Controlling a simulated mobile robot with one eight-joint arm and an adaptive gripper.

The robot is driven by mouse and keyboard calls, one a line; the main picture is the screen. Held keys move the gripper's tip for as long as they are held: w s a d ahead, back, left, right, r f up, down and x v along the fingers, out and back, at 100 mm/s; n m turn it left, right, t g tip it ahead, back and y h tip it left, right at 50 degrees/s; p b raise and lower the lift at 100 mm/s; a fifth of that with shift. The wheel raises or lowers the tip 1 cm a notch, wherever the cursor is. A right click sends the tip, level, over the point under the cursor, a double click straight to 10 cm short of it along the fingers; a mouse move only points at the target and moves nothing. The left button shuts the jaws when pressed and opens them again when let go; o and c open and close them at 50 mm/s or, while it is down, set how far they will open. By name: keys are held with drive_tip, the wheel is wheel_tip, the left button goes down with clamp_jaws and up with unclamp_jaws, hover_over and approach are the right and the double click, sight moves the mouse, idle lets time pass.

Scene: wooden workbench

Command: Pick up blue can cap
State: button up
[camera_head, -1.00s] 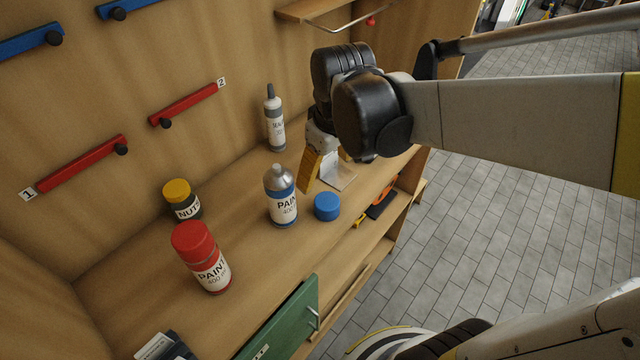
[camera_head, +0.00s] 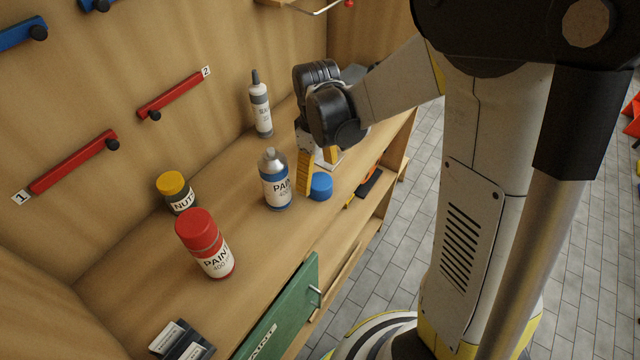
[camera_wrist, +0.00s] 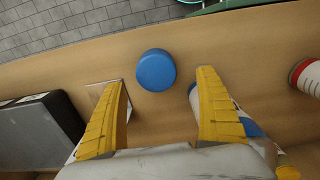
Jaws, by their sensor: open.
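The blue can cap (camera_head: 320,187) lies on the workbench just right of the uncapped blue paint can (camera_head: 275,182). My gripper (camera_head: 319,177) is open and empty, with its yellow fingers pointing down close to the cap. In the wrist view the cap (camera_wrist: 156,70) sits in line with the gap between the open fingers (camera_wrist: 162,92), a little beyond their tips. The blue paint can (camera_wrist: 252,127) is partly hidden behind the right finger there. In the head view one finger stands between the can and the cap; I cannot tell if it touches either.
A red paint can (camera_head: 205,243), a yellow-lidded nuts jar (camera_head: 175,191) and a sealant bottle (camera_head: 260,105) stand on the workbench. A green drawer (camera_head: 285,312) juts out at the front. In the wrist view a dark box (camera_wrist: 38,130) lies left of the fingers.

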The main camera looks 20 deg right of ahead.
sight(320, 181)
drive_tip(key=f, duration=0.1)
drive_tip(key=f+b, duration=0.1)
drive_tip(key=f, duration=0.2)
drive_tip(key=shift+d+f, duration=0.2)
drive_tip(key=shift+d, duration=0.15)
drive_tip(key=shift+r, duration=0.1)
drive_tip(key=c, duration=0.8)
drive_tip(key=shift+c, duration=0.3)
drive_tip(key=shift+r, duration=0.1)
